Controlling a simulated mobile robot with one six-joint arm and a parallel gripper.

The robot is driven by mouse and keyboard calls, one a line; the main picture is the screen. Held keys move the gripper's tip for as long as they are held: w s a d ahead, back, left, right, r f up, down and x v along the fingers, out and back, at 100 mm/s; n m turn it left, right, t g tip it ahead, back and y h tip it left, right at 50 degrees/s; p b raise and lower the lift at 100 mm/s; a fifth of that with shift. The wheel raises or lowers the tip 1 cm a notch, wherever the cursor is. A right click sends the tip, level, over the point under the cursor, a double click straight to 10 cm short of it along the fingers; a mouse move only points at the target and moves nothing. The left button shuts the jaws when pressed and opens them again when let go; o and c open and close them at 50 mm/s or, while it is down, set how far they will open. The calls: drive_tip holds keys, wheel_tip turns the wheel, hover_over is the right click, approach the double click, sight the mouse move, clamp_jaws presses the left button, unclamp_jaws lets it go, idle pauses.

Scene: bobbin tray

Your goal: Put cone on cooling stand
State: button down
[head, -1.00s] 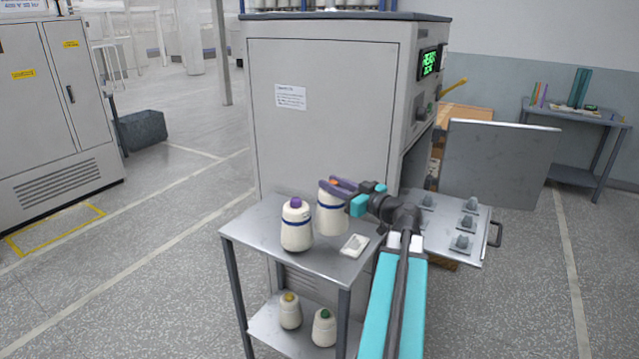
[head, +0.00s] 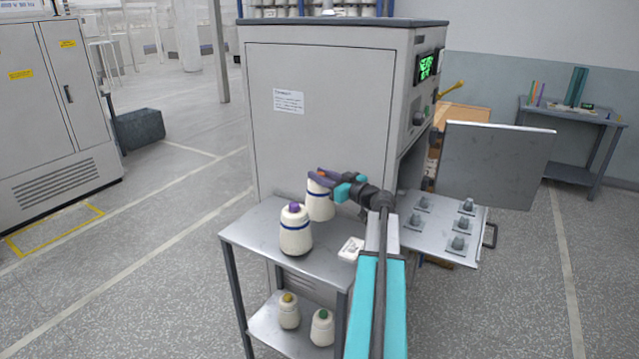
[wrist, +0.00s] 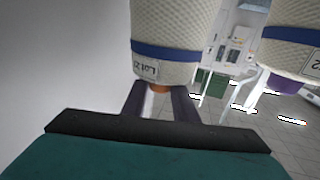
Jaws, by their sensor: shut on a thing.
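The held cone (head: 319,204) is cream yarn with a blue band and an orange tip (wrist: 159,88). My gripper (head: 320,175) is shut on its tip. The wrist view shows the cone (wrist: 176,40) large, with a lot label on its side. It is upright over the back of the grey metal stand (head: 262,236); I cannot tell whether its base touches the top. A similar cone with a purple tip (head: 295,232) stands on the stand top just left and in front, and also shows in the wrist view (wrist: 292,40).
A white device (head: 351,249) lies on the stand's right side. Two cones, yellow-tipped (head: 288,311) and green-tipped (head: 321,328), stand on the lower shelf. A tall grey cabinet (head: 318,130) rises behind. A pegged tray (head: 437,246) extends at right.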

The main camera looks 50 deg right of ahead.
drive_tip(key=shift+w+f, duration=0.1)
idle(0.4)
drive_tip(key=shift+f+p, duration=0.75)
drive_tip(key=shift+f, duration=0.85)
drive_tip(key=shift+f+b, duration=0.15)
drive_tip(key=shift+b, duration=0.15)
drive_tip(key=c, duration=1.4)
unclamp_jaws()
drive_tip(key=shift+r+p, duration=0.2)
drive_tip(key=shift+p, duration=0.2)
drive_tip(key=s+b, duration=0.3)
drive_tip(key=s, duration=0.9)
drive_tip(key=shift+b, duration=0.3)
